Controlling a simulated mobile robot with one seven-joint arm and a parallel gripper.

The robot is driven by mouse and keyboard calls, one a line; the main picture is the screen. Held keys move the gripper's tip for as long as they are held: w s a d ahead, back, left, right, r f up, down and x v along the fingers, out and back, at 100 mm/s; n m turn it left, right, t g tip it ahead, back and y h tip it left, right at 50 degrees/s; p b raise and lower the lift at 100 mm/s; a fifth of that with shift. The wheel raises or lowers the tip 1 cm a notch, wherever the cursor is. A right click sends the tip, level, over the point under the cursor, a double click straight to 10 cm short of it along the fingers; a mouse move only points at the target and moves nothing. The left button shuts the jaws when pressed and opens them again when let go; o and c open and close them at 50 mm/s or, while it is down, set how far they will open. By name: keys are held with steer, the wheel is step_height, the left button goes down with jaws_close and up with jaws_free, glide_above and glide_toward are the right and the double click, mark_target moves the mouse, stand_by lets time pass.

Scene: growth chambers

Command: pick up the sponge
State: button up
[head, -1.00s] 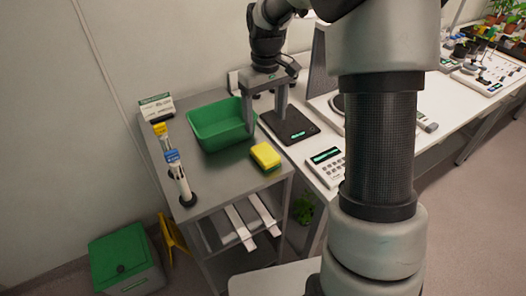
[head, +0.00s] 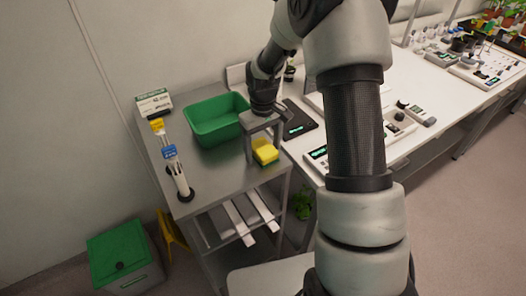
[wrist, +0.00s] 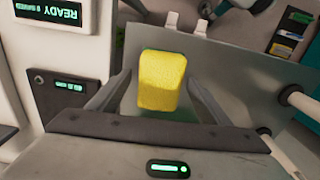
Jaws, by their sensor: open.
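The yellow sponge (head: 265,153) with a green layer lies on the grey metal cart top (head: 213,187), in front of the green bin. It also shows in the wrist view (wrist: 162,82), between and just beyond the two fingers. My gripper (head: 262,150) points down over the sponge. In the wrist view my gripper (wrist: 150,90) is open, with one finger on each side of the sponge and gaps to it. Whether the fingertips reach down to the cart top is hard to tell.
A green bin (head: 216,119) stands right behind the gripper. Pipettes with blue and yellow tops (head: 171,158) and a white-green box (head: 153,103) are at the left. A black scale (head: 298,121) and a keypad device (head: 316,158) lie on the white bench to the right.

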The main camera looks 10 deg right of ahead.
mark_target(263, 147)
steer(key=c, duration=1.1)
step_height(263, 147, up, 10)
steer(key=shift+o, duration=0.7)
steer(key=shift+c, duration=0.4)
